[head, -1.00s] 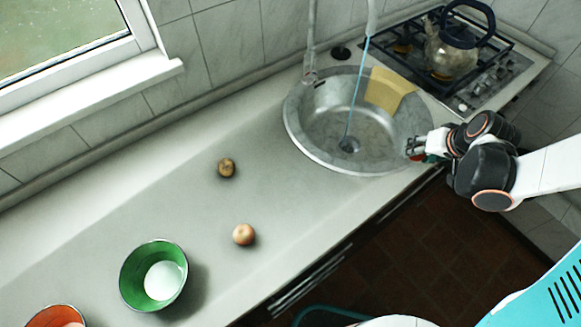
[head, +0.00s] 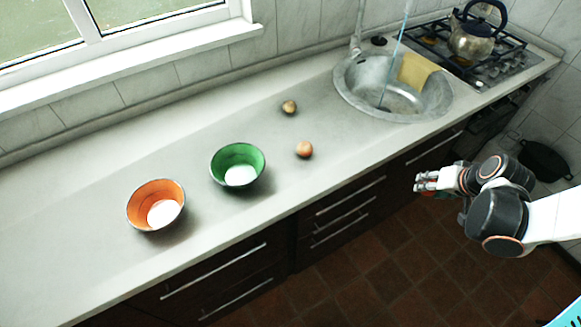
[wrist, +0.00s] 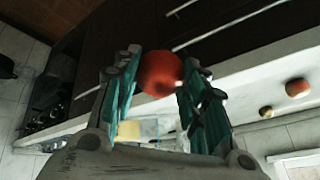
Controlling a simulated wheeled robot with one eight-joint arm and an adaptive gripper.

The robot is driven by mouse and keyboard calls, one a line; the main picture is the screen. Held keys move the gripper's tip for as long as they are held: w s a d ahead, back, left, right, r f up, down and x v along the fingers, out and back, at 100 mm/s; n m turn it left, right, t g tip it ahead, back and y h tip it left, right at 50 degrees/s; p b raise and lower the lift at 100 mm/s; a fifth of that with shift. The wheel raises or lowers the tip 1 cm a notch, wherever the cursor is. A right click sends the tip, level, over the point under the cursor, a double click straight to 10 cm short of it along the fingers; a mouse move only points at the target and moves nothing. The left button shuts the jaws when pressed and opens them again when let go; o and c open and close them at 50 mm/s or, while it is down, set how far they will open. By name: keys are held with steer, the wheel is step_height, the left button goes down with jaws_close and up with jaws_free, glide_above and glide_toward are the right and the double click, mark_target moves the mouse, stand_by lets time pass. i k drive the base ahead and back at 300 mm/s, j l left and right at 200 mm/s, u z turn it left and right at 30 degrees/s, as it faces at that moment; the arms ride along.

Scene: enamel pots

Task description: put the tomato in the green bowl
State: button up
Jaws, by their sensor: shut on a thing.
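My gripper (head: 427,182) is in front of the counter, over the floor and below the sink in the head view. In the wrist view its two teal-lined fingers are shut on the red, round tomato (wrist: 160,73). In the head view the tomato is mostly hidden by the gripper. The green bowl (head: 222,182) stands upright on the counter, well to the left of my gripper. Its pale inner bottom shows, and it looks empty.
An orange bowl (head: 142,219) stands left of the green bowl. A brown round item (head: 289,107) and a peach-coloured one (head: 304,149) lie on the counter (head: 345,160) right of it. The steel sink (head: 352,100) and a kettle (head: 476,42) are farther right.

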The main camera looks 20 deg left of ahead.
mark_target(241, 176)
steer(key=k+u, duration=0.1)
steer(key=u, duration=1.5)
